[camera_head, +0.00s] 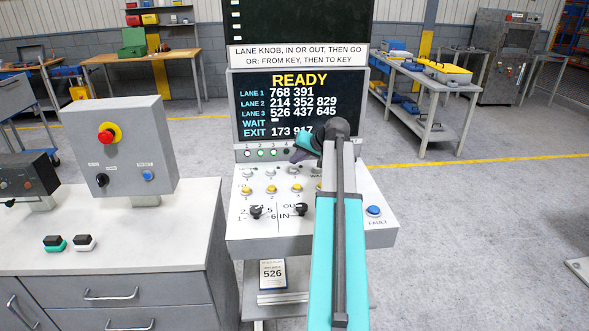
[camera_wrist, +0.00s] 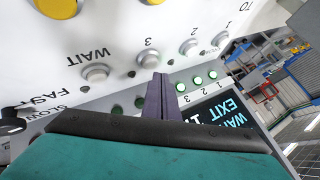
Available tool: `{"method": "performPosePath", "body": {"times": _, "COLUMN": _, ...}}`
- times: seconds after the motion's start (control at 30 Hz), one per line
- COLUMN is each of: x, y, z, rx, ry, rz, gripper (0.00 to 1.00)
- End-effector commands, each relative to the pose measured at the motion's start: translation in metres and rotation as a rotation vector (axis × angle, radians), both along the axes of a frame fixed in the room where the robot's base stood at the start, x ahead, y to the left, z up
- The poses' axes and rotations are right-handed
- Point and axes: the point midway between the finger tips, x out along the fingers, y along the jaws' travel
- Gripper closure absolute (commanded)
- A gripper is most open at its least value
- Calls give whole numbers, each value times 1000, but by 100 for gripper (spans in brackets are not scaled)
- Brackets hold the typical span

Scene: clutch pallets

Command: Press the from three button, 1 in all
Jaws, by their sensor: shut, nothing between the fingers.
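The sloped button panel (camera_head: 258,232) has a row of white buttons and, in front of it, a row of yellow ones. In the wrist view, a yellow button (camera_wrist: 152,2) in line with the white 3 button (camera_wrist: 148,60) is cut by the top edge. My gripper (camera_head: 297,156) is shut and empty. Its tips (camera_wrist: 160,78) are near the panel's back edge, between the white 3 button and the lane lights, apart from the yellow buttons. Whether they touch the panel is unclear.
The screen (camera_head: 300,100) reads READY, with lane 3 at 526 437 645. Two black knobs (camera_head: 256,212) and (camera_head: 301,209) and a blue FAULT button (camera_head: 374,211) sit on the panel. My arm hides its right part. A grey control box (camera_head: 130,150) stands on the left cabinet.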

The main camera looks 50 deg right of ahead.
Motion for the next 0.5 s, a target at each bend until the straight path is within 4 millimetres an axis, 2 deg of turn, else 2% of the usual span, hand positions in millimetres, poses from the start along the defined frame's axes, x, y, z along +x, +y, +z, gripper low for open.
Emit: {"method": "performPosePath", "body": {"times": 0.5, "x": 1, "y": 0, "z": -8, "rx": -1, "ry": -1, "rz": -1, "gripper": 100}}
